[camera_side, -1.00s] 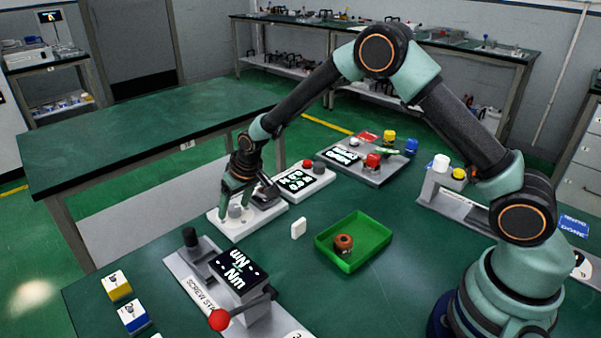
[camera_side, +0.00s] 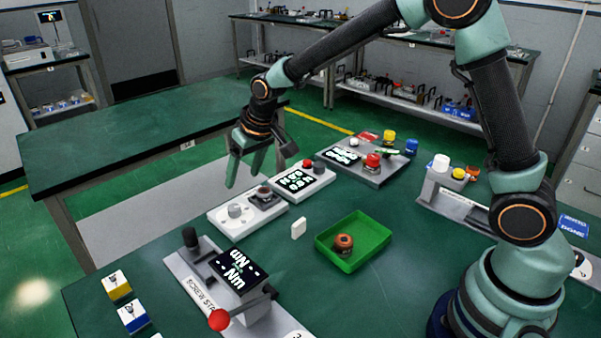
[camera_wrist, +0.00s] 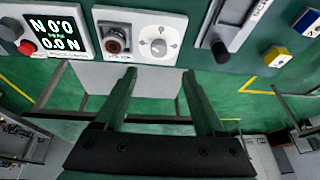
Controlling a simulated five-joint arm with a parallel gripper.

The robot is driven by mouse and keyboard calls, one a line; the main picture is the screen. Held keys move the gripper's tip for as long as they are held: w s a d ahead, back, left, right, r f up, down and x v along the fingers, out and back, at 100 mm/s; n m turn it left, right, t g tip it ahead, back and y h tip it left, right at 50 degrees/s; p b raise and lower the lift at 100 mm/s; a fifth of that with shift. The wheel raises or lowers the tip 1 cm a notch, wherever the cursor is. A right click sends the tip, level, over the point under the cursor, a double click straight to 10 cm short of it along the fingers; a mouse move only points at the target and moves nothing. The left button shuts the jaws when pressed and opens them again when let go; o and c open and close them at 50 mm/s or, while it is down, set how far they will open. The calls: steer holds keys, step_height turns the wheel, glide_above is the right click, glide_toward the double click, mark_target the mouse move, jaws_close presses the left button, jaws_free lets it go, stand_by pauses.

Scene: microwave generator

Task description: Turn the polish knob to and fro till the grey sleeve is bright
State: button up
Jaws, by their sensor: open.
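The polish knob (camera_side: 236,210) is a round grey knob on the left part of a white station (camera_side: 232,227). In the wrist view the knob (camera_wrist: 158,47) has a pale pointer and marks around it. Beside it on the same station is a dark square holder (camera_side: 265,200) with a round piece in it; in the wrist view this holder (camera_wrist: 114,38) shows a reddish-grey ring, possibly the sleeve, and I cannot tell how bright it is. My gripper (camera_side: 244,186) is open and empty, above and behind the station, apart from the knob. Its fingers (camera_wrist: 158,80) point toward the station in the wrist view.
A display box (camera_side: 297,181) with red and grey buttons stands right of the station. A screw station (camera_side: 230,275) with a red-balled lever is in front. A green tray (camera_side: 376,251) holds an orange-brown ring (camera_side: 344,242). A small white block (camera_side: 298,228) stands between.

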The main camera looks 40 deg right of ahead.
stand_by(0.3)
steer(key=n+g, duration=0.4)
steer(key=n, duration=0.9)
glide_toward(234, 207)
steer(key=shift+n+h, duration=0.3)
steer(key=shift+h, duration=0.1)
steer(key=f, duration=0.9)
steer(key=shift+w+a, duration=0.15)
steer(key=shift+a, duration=0.2)
steer(key=shift+c, duration=0.4)
jaws_close()
steer(key=shift+m, duration=0.4)
